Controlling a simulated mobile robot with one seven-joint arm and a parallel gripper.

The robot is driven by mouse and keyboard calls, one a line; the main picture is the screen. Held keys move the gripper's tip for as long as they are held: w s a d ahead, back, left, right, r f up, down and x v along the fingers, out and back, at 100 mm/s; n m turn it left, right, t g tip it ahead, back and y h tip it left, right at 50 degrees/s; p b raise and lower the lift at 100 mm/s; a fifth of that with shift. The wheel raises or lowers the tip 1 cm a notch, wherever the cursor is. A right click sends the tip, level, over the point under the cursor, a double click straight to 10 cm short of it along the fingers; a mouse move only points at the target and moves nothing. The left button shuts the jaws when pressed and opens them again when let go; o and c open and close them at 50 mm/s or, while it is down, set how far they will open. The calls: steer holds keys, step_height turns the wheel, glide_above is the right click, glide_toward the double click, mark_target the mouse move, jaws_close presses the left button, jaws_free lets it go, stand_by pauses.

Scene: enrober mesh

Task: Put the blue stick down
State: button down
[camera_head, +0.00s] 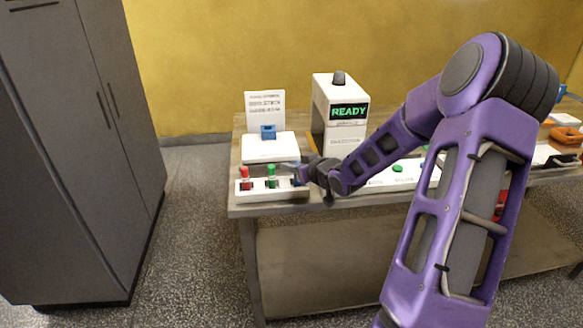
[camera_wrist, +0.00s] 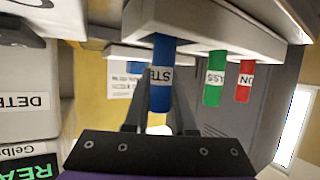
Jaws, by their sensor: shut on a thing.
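The blue stick (camera_wrist: 162,60) carries a white label, partly readable as "STE". My gripper (camera_wrist: 162,95) is shut on it, one finger on each side; the gripper (camera_head: 308,172) also shows in the head view at the holder's right end. The white holder (camera_wrist: 205,22) appears upside down in the wrist view. The blue stick's far end meets the holder at its end place, in line with the other sticks; how deep it sits is hidden. In the head view the holder (camera_head: 262,196) lies at the table's front left, and my gripper mostly covers the blue stick.
A green stick (camera_head: 271,176) and a red stick (camera_head: 245,178) stand upright in the holder. Behind is a white stand (camera_head: 270,149) with a blue block (camera_head: 268,132). A white detector (camera_head: 340,120) reads "READY". A panel with a green button (camera_head: 397,168) lies right.

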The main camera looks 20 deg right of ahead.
steer(key=shift+f, duration=0.1)
steer(key=c, duration=0.8)
jaws_free()
steer(key=shift+o, duration=0.2)
steer(key=shift+s+r, duration=0.15)
steer(key=shift+r, duration=0.2)
steer(key=p+v, duration=0.3)
steer(key=v, duration=0.8)
steer(key=shift+s, duration=0.3)
